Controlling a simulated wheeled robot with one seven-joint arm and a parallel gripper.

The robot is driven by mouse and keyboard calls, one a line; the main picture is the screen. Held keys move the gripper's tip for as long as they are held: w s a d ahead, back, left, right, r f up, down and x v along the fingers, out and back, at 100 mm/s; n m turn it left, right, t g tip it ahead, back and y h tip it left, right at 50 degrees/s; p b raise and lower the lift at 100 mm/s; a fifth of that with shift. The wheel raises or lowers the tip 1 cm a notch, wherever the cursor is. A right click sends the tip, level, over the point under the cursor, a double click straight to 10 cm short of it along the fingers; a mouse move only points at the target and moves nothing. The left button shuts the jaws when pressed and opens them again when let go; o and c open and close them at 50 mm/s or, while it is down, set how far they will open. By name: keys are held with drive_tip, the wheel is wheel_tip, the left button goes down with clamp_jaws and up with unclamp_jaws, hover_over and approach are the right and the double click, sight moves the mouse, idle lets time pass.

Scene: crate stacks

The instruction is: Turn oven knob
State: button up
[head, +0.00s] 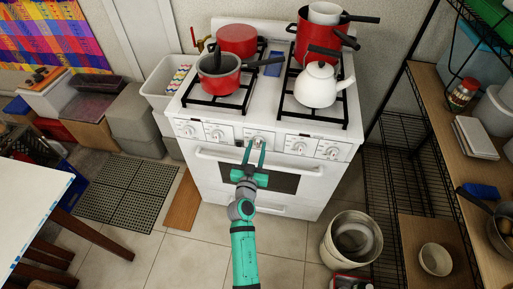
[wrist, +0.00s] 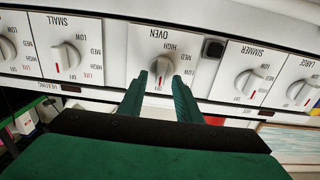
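The oven knob (head: 259,140) is the middle knob on the white stove's front panel. It is white and round with a raised grip. In the wrist view the knob (wrist: 161,68) sits below the word OVEN, and its red mark points down. My green gripper (head: 255,149) is in front of the panel. In the wrist view its two fingertips (wrist: 157,82) are apart, one at each lower side of the knob. I cannot tell whether either finger touches it. Nothing else is between the fingers.
Other knobs (wrist: 64,58) (wrist: 254,80) flank the oven knob, with a small dark button (wrist: 213,48) to its right. The oven handle (head: 255,163) runs below the panel. Red pots (head: 237,40) and a white kettle (head: 318,85) stand on the stove. A bin (head: 338,263) stands at front right.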

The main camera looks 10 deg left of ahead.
drive_tip(key=shift+w, duration=0.2)
clamp_jaws()
drive_tip(key=shift+n, duration=0.3)
drive_tip(key=shift+a+f+n, duration=0.2)
drive_tip(key=shift+n, duration=2.65)
drive_tip(key=shift+a+f+n, duration=0.15)
drive_tip(key=shift+n, duration=2.75)
drive_tip(key=shift+a+f+n, duration=0.2)
drive_tip(key=shift+n, duration=2.65)
